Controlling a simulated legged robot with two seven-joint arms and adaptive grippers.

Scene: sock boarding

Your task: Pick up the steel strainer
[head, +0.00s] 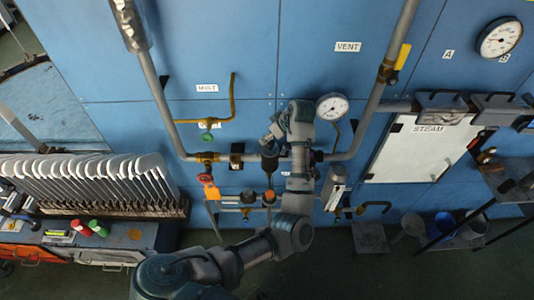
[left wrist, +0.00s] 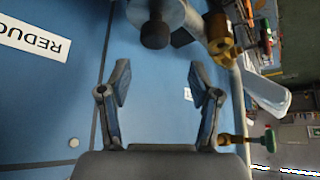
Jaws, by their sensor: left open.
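I cannot make out for certain which part is the steel strainer. A grey metal cylinder (head: 335,187) hangs at the panel's lower middle in the head view, right of my left arm, and may be it. My left gripper (head: 268,140) is in front of the blue panel by the lower pipe run, its fingers partly hidden by its own wrist. In the left wrist view my left gripper (left wrist: 158,85) is open, with only blue panel between its fingers. A grey round fitting with a black knob (left wrist: 155,30) lies beyond the fingertips. My right gripper is not in view.
Pipes, brass valves (left wrist: 220,38) and a pressure gauge (head: 332,106) crowd the blue panel (head: 235,60). A rack of white boarding forms (head: 95,180) stands at left. A white STEAM door (head: 420,145) and buckets (head: 414,224) are at right.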

